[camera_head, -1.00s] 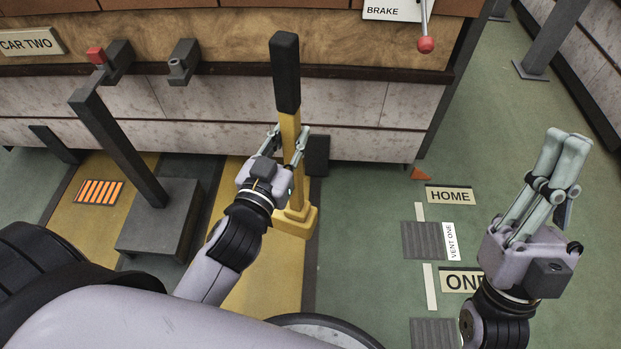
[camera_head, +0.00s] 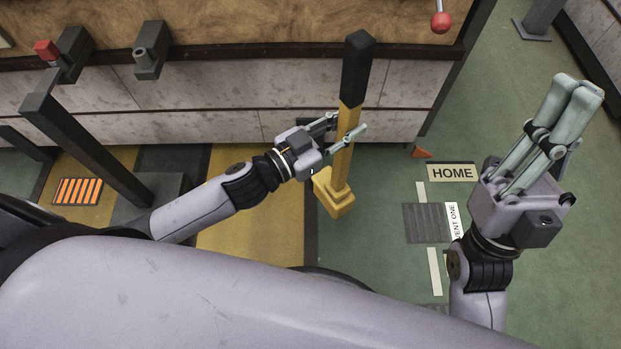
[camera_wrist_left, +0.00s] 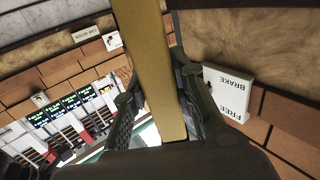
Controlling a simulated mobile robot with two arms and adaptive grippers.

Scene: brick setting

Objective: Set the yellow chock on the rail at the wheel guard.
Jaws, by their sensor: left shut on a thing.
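The yellow chock (camera_head: 342,168) has a stepped foot, a long yellow shaft and a black grip on top. My left gripper (camera_head: 349,123) is shut on the shaft below the black grip. The chock stands nearly upright, leaning slightly; I cannot tell whether its foot touches the floor. In the left wrist view the yellow shaft (camera_wrist_left: 155,65) runs between the fingers. My right gripper (camera_head: 572,98) is at the right, empty, with its fingers together. I cannot clearly make out the rail. A dark block (camera_head: 309,130), possibly the wheel guard, is partly hidden behind my left gripper.
The pale car wall (camera_head: 220,105) runs behind the chock. A small orange wedge (camera_head: 422,152), the HOME plate (camera_head: 451,172) and a dark vent (camera_head: 425,223) lie on the green floor at right. Dark posts (camera_head: 85,150) stand at left beside an orange grille (camera_head: 78,191).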

